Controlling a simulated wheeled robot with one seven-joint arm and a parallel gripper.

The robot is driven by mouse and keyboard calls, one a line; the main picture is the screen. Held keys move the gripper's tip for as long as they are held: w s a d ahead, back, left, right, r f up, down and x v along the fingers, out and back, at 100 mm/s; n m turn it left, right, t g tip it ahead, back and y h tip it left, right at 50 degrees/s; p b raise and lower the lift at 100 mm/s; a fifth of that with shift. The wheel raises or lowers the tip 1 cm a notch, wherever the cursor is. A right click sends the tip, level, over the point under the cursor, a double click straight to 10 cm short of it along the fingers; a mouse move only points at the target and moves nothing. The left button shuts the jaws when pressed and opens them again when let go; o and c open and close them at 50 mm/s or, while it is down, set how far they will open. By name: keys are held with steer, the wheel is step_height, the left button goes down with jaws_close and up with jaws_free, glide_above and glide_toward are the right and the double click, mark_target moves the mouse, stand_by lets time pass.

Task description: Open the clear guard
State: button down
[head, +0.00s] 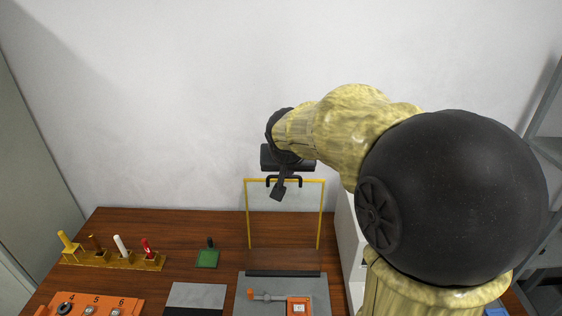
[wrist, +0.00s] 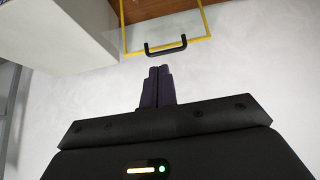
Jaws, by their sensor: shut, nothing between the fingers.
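The clear guard is a see-through panel in a thin yellow frame (head: 322,215). In the head view it stands upright behind a grey fixture plate (head: 258,292). Its black handle (head: 298,182) is at the top edge, partly covered by my gripper (head: 278,194). In the wrist view the guard's yellow frame (wrist: 126,35) is at the top, with the black handle (wrist: 165,46) just beyond my fingertips (wrist: 159,68). My gripper is shut and empty. A small gap shows between the fingertips and the handle there; the depth between them is hard to judge.
An orange-and-grey device (head: 298,306) sits on the fixture plate. A yellow rack (head: 112,260) with several coloured tools, a green block (head: 207,258), a grey pad (head: 195,297) and an orange numbered tray (head: 92,303) are to the left. A white box (head: 351,245) stands close right of the guard.

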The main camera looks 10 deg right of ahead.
steer(key=s+a+f+n+g+y, duration=0.1)
steer(key=s+f+n+g, duration=0.2)
steer(key=s+f, duration=1.3)
steer(key=shift+s+a+f+g+y, duration=0.15)
steer(key=shift+s+g+y, duration=0.25)
steer(key=shift+s+g, duration=0.4)
